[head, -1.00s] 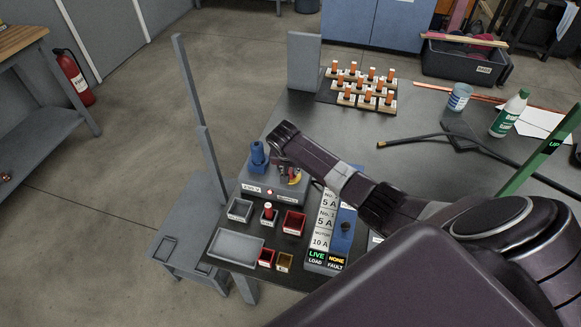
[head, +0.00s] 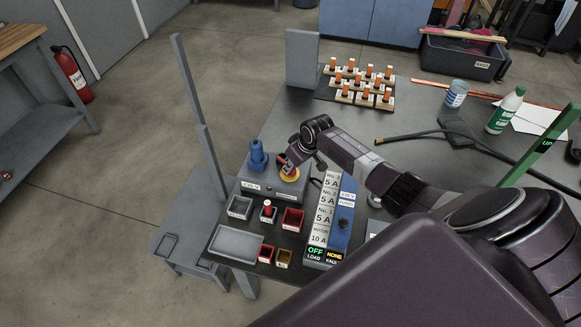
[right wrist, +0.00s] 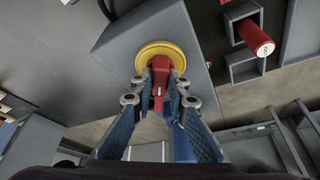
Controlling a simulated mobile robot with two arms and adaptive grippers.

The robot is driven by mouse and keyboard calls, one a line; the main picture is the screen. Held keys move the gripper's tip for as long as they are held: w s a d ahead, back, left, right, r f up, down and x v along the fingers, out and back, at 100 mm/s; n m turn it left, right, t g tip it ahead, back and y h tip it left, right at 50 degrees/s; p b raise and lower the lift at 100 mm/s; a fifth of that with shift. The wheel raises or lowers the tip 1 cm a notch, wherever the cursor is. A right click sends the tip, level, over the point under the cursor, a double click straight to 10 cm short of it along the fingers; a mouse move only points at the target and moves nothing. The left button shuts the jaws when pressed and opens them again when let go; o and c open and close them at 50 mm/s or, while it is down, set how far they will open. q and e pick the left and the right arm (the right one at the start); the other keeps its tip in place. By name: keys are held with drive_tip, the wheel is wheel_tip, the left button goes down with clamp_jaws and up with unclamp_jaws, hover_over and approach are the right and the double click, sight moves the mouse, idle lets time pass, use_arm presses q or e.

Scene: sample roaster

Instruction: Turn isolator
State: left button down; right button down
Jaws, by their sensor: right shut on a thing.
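The isolator is a grey box (head: 268,187) near the table's left end, with a red handle on a yellow disc. In the right wrist view the red handle (right wrist: 160,68) stands in the middle of the yellow disc (right wrist: 150,50). My right gripper (right wrist: 160,90) is shut on the handle, with one finger on each side. In the head view my right gripper (head: 288,168) hides most of the handle. The blue panel (head: 346,215) beside the box reads OFF over LOAD and NONE over FAULT. My left gripper is not in view.
A blue plug-like part (head: 257,155) stands on the box's left. Small bins, including a red one (head: 293,219), and a grey tray (head: 236,245) lie in front. Several orange-topped fuses (head: 364,90) stand at the back. A black cable (head: 420,137) crosses the table.

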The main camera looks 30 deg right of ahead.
drive_tip(key=n+b, duration=0.1)
drive_tip(key=n+y+b, duration=0.1)
drive_tip(key=n+b, duration=0.1)
drive_tip(key=shift+d+f+g, duration=0.15)
drive_tip(key=shift+f+g, duration=0.05)
drive_tip(key=shift+g, duration=0.1)
drive_tip(key=shift+r+n+g+y+b, duration=0.15)
drive_tip(key=shift+n+y+b, duration=0.1)
drive_tip(key=shift+n+b, duration=0.5)
drive_tip(key=shift+r+n+g+y+b, duration=0.15)
drive_tip(key=shift+n+y+b, duration=0.1)
drive_tip(key=shift+n+b, duration=0.45)
drive_tip(key=c, duration=1.9)
unclamp_jaws()
drive_tip(key=v, duration=1.2)
drive_tip(key=shift+f, duration=0.15)
